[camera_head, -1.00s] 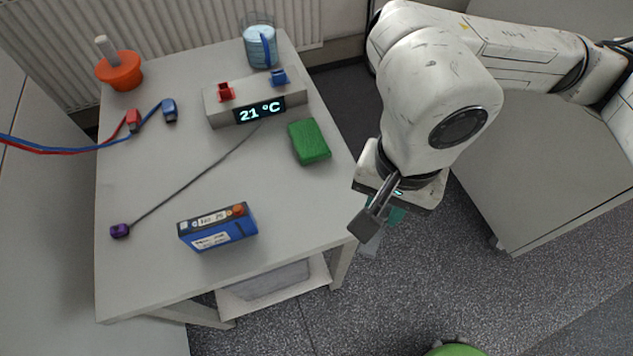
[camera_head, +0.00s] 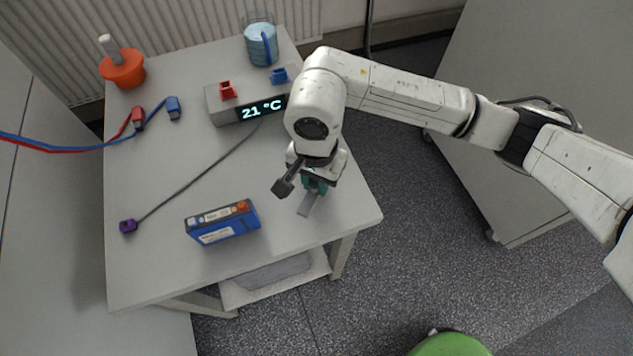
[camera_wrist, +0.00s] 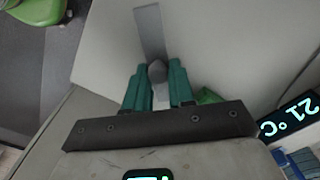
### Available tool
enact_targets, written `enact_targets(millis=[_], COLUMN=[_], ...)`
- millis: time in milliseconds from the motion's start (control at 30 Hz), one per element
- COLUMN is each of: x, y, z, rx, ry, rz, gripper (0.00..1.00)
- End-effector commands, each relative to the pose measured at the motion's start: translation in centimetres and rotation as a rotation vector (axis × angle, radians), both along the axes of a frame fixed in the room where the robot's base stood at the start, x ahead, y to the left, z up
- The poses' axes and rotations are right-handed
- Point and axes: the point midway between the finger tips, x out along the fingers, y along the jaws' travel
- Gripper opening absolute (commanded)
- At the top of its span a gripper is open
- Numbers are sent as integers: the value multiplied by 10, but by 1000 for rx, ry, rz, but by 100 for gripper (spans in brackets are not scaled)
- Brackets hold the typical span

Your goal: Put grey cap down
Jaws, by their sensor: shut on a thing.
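My gripper (camera_head: 315,188) is over the right front part of the table (camera_head: 165,268). In the wrist view its teal fingers (camera_wrist: 157,84) are shut on a small dark grey rounded piece, which I take for the grey cap (camera_wrist: 157,71). A flat light grey strip (camera_wrist: 148,30) runs out beyond the fingertips; it also shows below my gripper in the head view (camera_head: 308,204). I cannot tell whether strip and cap are one piece. Whether it touches the table is unclear. The blue battery (camera_head: 224,232), with an orange cap on top, stands left of my gripper.
A grey box (camera_head: 225,110) with a 21 °C display stands behind. A green block (camera_wrist: 208,96) is hidden by my arm in the head view. A purple-ended cable, red and blue plugs, an orange pot (camera_head: 122,72) and a glass jar (camera_head: 261,45) are farther off. The front right corner is clear.

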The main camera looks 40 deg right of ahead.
Motion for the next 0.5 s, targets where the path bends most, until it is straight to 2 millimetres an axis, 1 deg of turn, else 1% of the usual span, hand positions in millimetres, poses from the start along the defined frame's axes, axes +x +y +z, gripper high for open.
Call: enact_targets(millis=[100, 200, 500], x=[-1, -1, -1], y=[1, 0, -1], z=[-12, -19, -21], rx=[4, 2, 0], ry=[3, 2, 1], rz=[-5, -3, -2], gripper=[0, 0, 0])
